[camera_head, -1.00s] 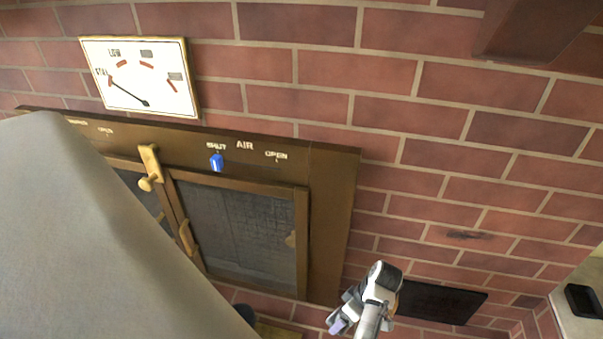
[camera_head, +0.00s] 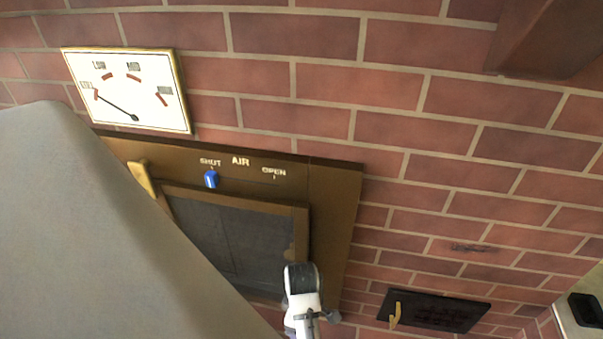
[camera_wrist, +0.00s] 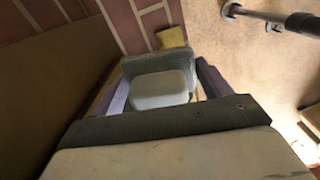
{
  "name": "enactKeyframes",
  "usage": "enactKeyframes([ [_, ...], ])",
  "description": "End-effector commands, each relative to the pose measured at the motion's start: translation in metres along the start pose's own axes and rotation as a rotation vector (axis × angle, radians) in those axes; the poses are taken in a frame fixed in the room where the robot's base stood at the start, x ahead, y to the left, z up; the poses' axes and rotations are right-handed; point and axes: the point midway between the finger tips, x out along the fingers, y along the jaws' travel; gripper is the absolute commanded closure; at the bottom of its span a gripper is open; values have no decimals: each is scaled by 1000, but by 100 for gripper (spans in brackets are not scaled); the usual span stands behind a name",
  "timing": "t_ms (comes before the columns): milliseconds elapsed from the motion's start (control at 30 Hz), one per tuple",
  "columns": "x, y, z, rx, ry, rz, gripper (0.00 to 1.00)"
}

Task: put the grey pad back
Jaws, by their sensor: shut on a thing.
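My gripper (camera_wrist: 162,84) shows in the wrist view with its purple fingers on either side of the grey pad (camera_wrist: 158,90). It is shut on the pad, which has a pale, rounded front face and a darker grey body behind. In the head view my white and dark wrist is at the bottom, in front of the lower right part of the brown-framed door panel. The fingers and the pad cannot be made out there.
A yellow block (camera_wrist: 172,37) lies beyond the pad by the brick wall. The wall holds a gauge (camera_head: 130,90), a panel with a blue air knob (camera_head: 211,179), and a dark plate (camera_head: 433,311) with a yellow hook. A dark item (camera_head: 586,309) sits on the right ledge.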

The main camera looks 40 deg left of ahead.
Motion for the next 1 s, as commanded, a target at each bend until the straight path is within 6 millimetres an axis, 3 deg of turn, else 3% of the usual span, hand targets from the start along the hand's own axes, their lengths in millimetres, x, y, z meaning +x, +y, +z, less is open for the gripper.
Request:
enactKeyframes([
  [167, 13, 0, 0, -1, 0, -3, 48],
  [633, 130, 0, 0, -1, 0, -3, 48],
  [1000, 174, 0, 0, 0, 1, -2, 48],
])
